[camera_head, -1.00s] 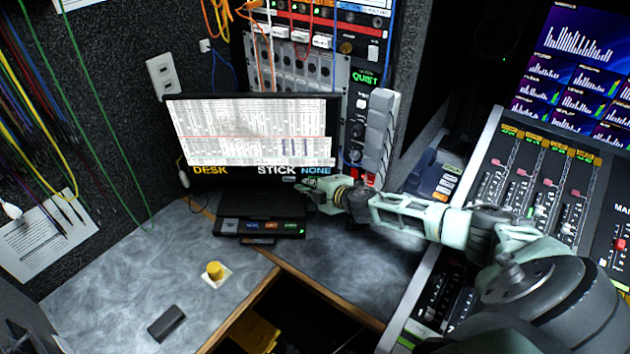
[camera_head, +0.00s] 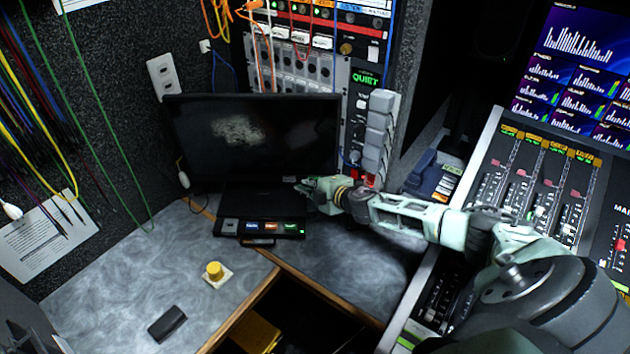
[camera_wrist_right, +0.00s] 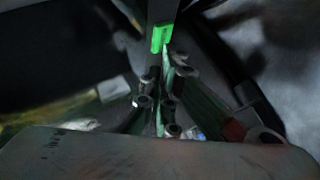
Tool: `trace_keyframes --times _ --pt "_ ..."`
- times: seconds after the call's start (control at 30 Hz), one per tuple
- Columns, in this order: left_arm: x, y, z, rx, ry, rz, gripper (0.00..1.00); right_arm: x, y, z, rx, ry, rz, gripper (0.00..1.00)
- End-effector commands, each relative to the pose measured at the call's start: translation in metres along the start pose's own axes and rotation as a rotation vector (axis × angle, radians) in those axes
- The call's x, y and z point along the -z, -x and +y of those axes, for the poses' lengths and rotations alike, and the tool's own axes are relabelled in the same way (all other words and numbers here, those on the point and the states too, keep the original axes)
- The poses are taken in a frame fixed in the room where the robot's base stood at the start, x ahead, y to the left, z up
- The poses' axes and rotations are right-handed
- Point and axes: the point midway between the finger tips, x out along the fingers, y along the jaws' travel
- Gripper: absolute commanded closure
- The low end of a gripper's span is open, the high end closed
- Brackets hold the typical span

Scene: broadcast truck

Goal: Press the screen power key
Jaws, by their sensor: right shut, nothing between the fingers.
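The screen (camera_head: 252,140) stands at the back of the desk and is dark, with only a pale smudge of reflection on it. In the right wrist view a small key (camera_wrist_right: 162,37) glows green just beyond my fingertips. My right gripper (camera_head: 302,187) is at the front of the screen's lower right corner; its fingers are shut and empty. In the right wrist view its fingertips (camera_wrist_right: 166,50) are right at the green key; I cannot tell whether they touch. My left gripper is not in view.
A black unit with lit keys (camera_head: 268,228) sits below the screen. A yellow knob (camera_head: 215,270) and a small black box (camera_head: 167,323) lie on the desk. The mixing console (camera_head: 540,190) is at the right, and cables hang at the left.

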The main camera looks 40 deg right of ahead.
Motion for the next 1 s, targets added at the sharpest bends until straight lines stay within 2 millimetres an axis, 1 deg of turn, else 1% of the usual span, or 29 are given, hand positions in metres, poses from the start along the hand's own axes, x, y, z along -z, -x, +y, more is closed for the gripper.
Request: trace_keyframes --times 0.2,0.53,1.0 --pt "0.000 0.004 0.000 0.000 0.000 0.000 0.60 0.005 0.008 -0.005 0.000 0.001 -0.001 1.00" --pt "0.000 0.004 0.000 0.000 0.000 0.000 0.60 0.007 0.010 -0.007 0.000 0.000 0.000 1.00" --pt "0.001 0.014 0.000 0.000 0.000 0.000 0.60 0.030 0.042 -0.030 0.002 0.000 0.001 1.00"
